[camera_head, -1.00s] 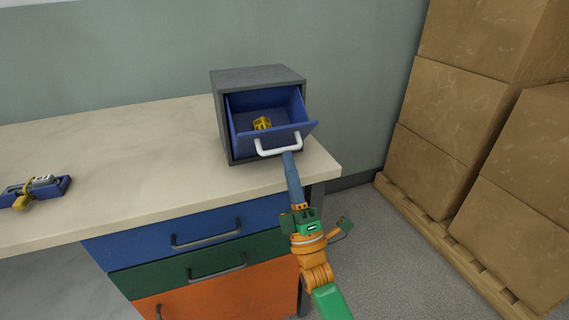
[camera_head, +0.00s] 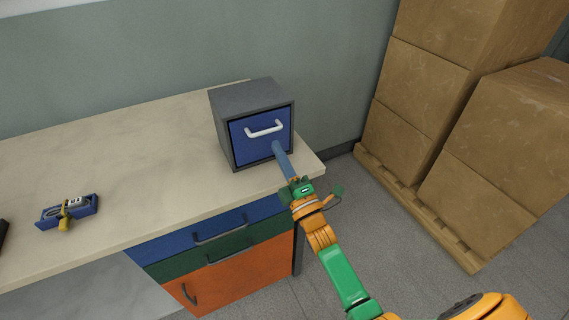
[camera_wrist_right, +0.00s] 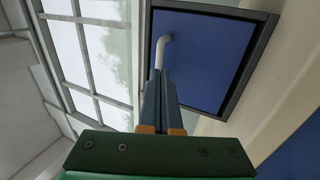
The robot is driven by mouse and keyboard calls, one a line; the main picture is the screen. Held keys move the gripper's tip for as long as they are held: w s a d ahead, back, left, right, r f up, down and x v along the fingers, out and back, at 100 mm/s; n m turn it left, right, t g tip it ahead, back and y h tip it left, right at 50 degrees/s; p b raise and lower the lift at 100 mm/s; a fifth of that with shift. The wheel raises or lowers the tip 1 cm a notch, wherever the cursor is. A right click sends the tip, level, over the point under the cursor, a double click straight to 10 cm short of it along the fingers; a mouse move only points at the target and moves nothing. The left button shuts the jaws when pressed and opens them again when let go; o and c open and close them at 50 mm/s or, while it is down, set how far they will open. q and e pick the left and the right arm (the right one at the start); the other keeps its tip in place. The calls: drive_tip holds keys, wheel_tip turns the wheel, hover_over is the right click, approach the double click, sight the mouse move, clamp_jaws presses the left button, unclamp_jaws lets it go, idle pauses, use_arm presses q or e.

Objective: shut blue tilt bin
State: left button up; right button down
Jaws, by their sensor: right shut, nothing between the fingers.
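The blue tilt bin (camera_head: 246,144) sits in a dark grey cabinet on the bench. Its blue front stands upright, about flush with the cabinet frame, with a white handle (camera_head: 264,129) across it. My right gripper (camera_head: 277,145) is shut and empty, its fingertips at the bin front just below the handle. In the right wrist view the blue front (camera_wrist_right: 207,60) fills the frame behind the shut fingers (camera_wrist_right: 160,85), which hide part of the handle. Whether the tips touch the front is hard to tell. My left gripper is not in view.
The light bench top (camera_head: 140,140) is mostly clear left of the cabinet. A blue holder with a yellow padlock (camera_head: 66,214) lies there. Drawers (camera_head: 215,232) are below. Stacked cardboard boxes (camera_head: 430,90) stand on a pallet to the right.

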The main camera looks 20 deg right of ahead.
sight(258, 130)
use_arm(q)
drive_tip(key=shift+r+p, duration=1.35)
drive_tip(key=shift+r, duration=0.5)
use_arm(e)
drive_tip(key=shift+w+r+g, duration=0.7)
drive_tip(key=shift+w+r, duration=0.25)
drive_tip(key=shift+w, duration=0.15)
drive_tip(key=shift+r, duration=0.15)
